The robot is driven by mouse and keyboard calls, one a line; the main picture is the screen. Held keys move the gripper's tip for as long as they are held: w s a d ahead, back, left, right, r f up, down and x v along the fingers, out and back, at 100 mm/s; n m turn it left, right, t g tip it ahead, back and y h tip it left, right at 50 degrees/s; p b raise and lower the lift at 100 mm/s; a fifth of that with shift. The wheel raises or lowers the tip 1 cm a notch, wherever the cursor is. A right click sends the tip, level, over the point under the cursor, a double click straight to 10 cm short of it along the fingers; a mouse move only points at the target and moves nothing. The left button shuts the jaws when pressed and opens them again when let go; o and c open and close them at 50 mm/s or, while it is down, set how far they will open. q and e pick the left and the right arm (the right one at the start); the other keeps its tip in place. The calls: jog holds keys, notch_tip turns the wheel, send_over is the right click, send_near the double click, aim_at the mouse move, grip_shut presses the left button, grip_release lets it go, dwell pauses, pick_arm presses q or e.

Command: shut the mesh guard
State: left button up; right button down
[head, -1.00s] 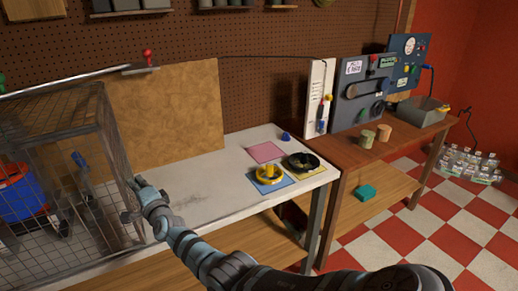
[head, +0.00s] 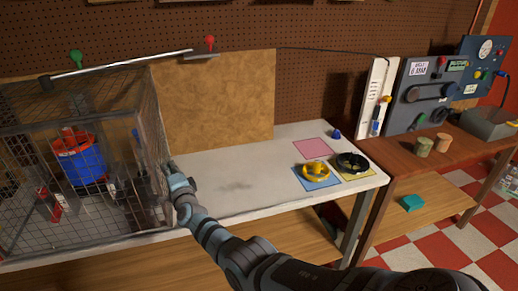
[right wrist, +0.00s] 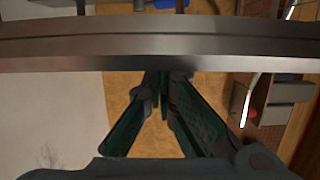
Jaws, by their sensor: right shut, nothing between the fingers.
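The mesh guard (head: 120,100) is a dark wire cage with a metal frame at the left of the head view, on the white bench. Its front and right sides show mesh, and a blue and red rotor unit (head: 82,160) stands behind the mesh. I cannot tell whether a gap is left at the guard's edge. My right gripper (head: 170,174) is shut and empty, at the guard's right edge. In the right wrist view its fingertips (right wrist: 163,82) are close to a dark metal frame bar (right wrist: 160,45); contact is unclear. My left gripper is not in view.
A yellow ring part (head: 317,171) and a black ring part (head: 351,163) lie on coloured mats on the white bench (head: 240,190). The bench between guard and mats is clear. A brown panel (head: 215,105) stands behind.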

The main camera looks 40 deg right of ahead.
jog(key=shift+d, duration=0.1)
jog(key=s+d+p, duration=0.1)
jog(key=s+p, duration=0.4)
jog(key=s, duration=0.6)
jog(key=shift+s+d, duration=0.15)
jog(key=shift+d, duration=0.25)
